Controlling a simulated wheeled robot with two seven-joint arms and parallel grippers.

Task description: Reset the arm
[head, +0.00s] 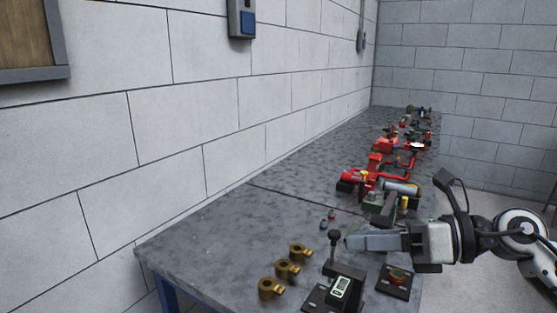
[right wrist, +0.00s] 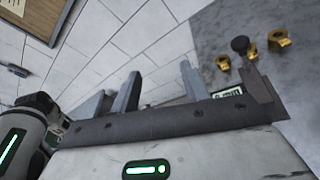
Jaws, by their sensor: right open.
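My right arm comes in from the right in the head view. Its gripper (head: 352,240) points left and hovers over the near part of the grey speckled table (head: 215,245), behind the black device with a display. In the right wrist view the two fingers of the gripper (right wrist: 160,86) stand apart with nothing between them. My left gripper is in neither view.
Three brass fittings (head: 288,268) lie near the table's front. Beside them stand a black device with a display (head: 341,288), its knobbed lever (head: 334,236) and a dark block (head: 397,277). Red pump parts (head: 378,165) line the table's far right. The table's left is bare.

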